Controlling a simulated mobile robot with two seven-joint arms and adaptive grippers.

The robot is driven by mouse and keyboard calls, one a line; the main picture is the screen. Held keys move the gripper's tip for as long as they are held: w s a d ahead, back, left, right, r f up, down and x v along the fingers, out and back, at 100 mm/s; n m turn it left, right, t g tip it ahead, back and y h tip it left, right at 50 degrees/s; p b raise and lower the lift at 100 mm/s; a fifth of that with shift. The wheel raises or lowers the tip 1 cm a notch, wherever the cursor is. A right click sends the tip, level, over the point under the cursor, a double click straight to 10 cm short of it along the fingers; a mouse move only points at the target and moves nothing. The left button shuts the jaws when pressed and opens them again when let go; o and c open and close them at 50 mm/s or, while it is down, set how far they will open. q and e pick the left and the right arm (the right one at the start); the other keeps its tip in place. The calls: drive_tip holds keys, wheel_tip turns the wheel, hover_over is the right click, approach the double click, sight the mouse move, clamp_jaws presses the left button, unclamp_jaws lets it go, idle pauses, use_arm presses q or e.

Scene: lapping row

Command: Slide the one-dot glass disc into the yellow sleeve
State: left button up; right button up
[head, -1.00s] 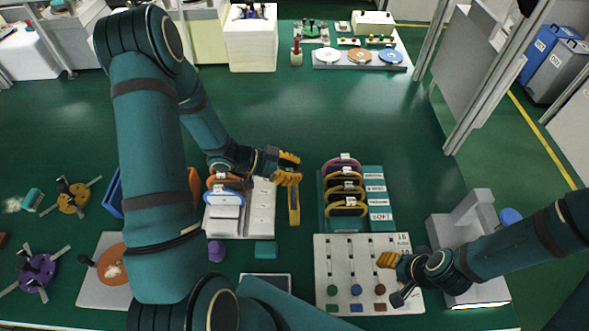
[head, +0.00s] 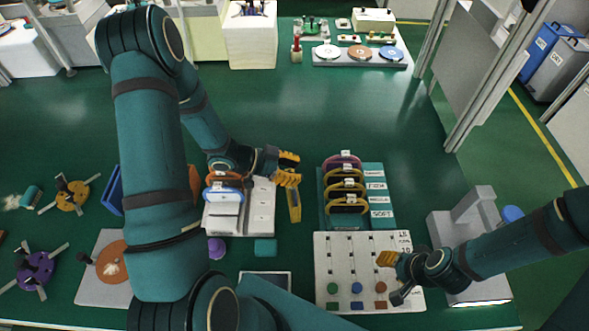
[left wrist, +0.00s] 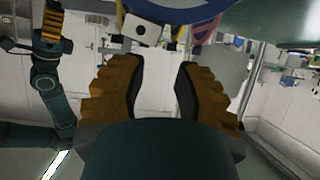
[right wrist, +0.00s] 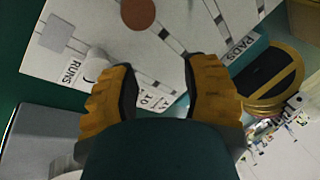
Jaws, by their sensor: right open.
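I cannot make out the one-dot glass disc for certain in any view. A narrow yellow piece (head: 294,205), possibly a sleeve seen edge-on, stands just below my left gripper (head: 291,169). Yellow-rimmed sleeves (head: 347,186) also stand in the teal rack (head: 376,172) with a purple one behind. My left gripper is open; its fingers (left wrist: 160,90) are apart with nothing between them. A white piece with a dark dot (left wrist: 140,30) and a blue-rimmed round thing show above it. My right gripper (head: 391,261) is open and empty over the white board; it also shows in the right wrist view (right wrist: 160,92).
The white board (head: 398,246) carries several coloured discs. Left of it, a white holder (head: 261,207) has brown- and blue-rimmed sleeves. A grey stand (head: 470,225) is at the right. A purple knob (head: 217,248) and teal block (head: 266,248) lie in front.

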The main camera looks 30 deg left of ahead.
use_arm(q)
drive_tip(key=v, duration=1.2)
idle(0.3)
